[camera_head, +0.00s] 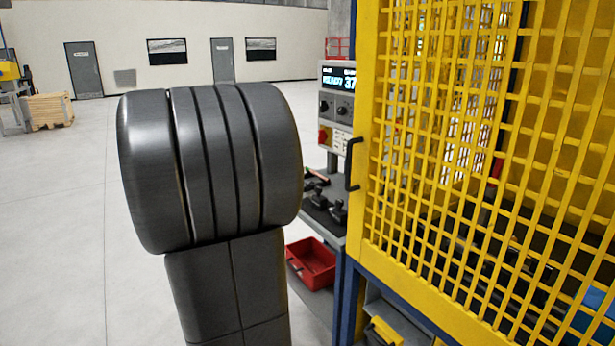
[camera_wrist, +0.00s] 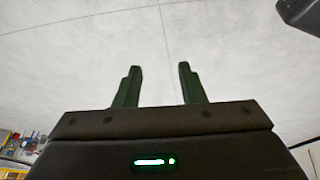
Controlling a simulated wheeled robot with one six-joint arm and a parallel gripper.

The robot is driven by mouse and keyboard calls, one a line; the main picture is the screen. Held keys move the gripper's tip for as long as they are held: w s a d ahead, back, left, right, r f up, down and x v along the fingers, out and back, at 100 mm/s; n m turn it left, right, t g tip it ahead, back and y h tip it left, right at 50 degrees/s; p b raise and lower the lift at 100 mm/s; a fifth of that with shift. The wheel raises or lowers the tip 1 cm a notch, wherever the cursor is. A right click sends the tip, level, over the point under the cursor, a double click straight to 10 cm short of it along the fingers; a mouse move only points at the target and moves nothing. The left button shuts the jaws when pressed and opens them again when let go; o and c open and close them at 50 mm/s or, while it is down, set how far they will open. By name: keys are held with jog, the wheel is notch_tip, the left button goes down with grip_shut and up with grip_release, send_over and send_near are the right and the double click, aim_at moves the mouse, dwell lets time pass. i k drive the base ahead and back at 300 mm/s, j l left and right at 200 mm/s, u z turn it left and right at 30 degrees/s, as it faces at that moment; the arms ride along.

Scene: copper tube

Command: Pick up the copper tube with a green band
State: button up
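No copper tube with a green band shows in either view. My gripper (camera_wrist: 158,72) shows in the wrist view with its two dark green fingers apart and nothing between them. Pale grey floor fills the view beyond the fingers. In the head view, large dark grey rounded parts of my arm stand in the middle and hide what lies behind them; my gripper is not visible there.
A yellow mesh cage (camera_head: 480,130) fills the right side. Beside it stand a control panel (camera_head: 338,105) and a grey bench with dark tools. A red bin (camera_head: 312,262) sits low below the bench. A wooden crate (camera_head: 48,110) stands far left. The left floor is clear.

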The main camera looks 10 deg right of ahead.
aim_at(325, 179)
jog(key=i+j+z, duration=0.2)
jog(key=i+z, duration=0.2)
jog(key=i+j+z, duration=1.15)
jog(key=j, duration=0.15)
jog(key=i+j+z, duration=0.2)
jog(key=j+z, duration=0.2)
jog(key=j, duration=0.2)
jog(key=i+j+z, duration=0.15)
jog(key=j+z, duration=0.25)
jog(key=j, duration=0.25)
jog(key=j+z, duration=0.35)
jog(key=j, duration=0.3)
jog(key=j+z, duration=0.4)
jog(key=j, duration=0.3)
jog(key=k, duration=0.05)
